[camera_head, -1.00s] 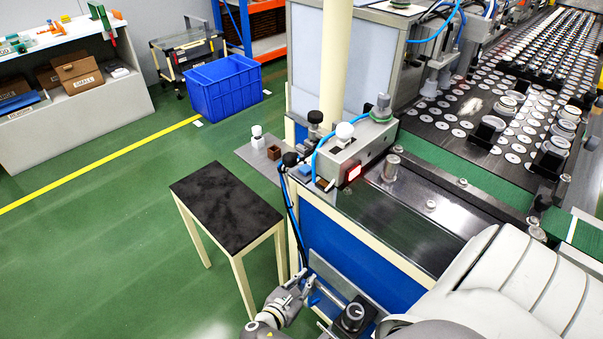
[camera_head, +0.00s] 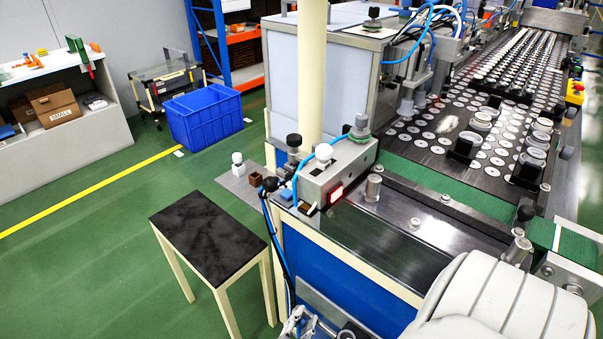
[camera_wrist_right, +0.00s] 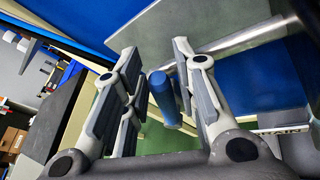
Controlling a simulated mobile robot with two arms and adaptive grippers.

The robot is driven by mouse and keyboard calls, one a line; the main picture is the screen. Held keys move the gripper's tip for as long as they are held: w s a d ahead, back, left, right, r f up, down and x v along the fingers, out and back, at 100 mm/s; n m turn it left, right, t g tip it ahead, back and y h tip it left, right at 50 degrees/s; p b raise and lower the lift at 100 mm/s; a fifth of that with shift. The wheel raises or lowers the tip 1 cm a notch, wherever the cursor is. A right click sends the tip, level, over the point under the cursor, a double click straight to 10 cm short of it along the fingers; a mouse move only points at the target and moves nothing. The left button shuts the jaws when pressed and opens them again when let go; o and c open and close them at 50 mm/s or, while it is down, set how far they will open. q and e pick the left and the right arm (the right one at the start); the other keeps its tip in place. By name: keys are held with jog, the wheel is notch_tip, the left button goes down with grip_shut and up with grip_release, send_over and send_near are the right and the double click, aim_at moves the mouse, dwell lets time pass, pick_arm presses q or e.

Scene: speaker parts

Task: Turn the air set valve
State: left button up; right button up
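A blue cylindrical handle (camera_wrist_right: 164,98), which looks like the valve's lever, shows in the right wrist view, near a metal pipe (camera_wrist_right: 235,40). My right gripper (camera_wrist_right: 160,88) is open, with its two fingers on either side of the handle. The handle is nearer the right finger; I cannot tell whether they touch. In the head view my right gripper (camera_head: 298,322) is only partly seen at the bottom edge, beside the blue front of the machine (camera_head: 345,265). The valve cannot be made out in the head view. My left gripper is not in view.
A small black-topped table (camera_head: 208,238) stands left of the machine. A grey control box (camera_head: 338,172) with a lit red display sits on the machine's corner. A blue crate (camera_head: 205,118) is on the floor behind.

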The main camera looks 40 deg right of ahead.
jog(key=shift+o, duration=0.4)
jog(key=v, duration=1.2)
